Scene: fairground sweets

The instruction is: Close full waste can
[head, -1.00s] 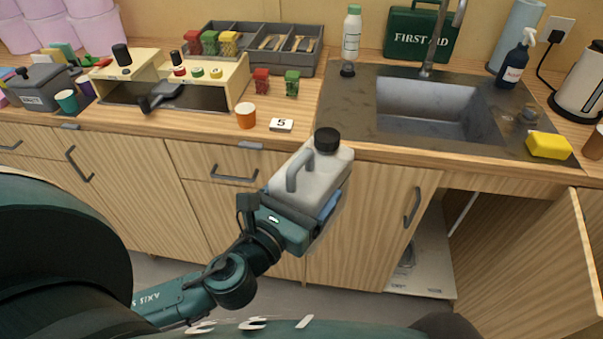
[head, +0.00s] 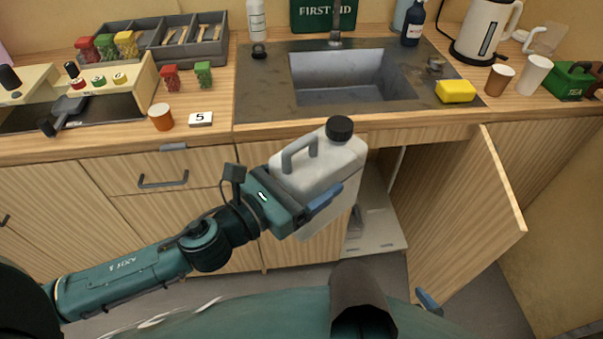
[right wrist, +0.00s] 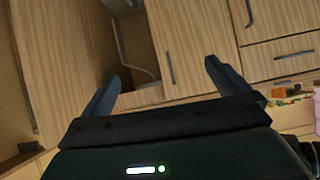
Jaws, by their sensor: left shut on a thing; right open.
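A whitish translucent waste can (head: 328,160) with a handle on top is held in front of the cabinets, slightly tilted. A black cap (head: 339,128) sits on its neck; I cannot tell how tightly. My left gripper (head: 312,205) is shut on the can, its blue fingers against the can's lower side. My right gripper is open and empty in the right wrist view (right wrist: 160,85), facing the cabinet fronts. In the head view only a blue fingertip (head: 428,300) of it shows near the bottom edge.
The cabinet door (head: 468,215) under the sink (head: 345,80) stands open to the right of the can. A yellow sponge (head: 455,91), a brown cup (head: 499,79), an orange cup (head: 161,117) and a number 5 card (head: 200,119) are on the counter.

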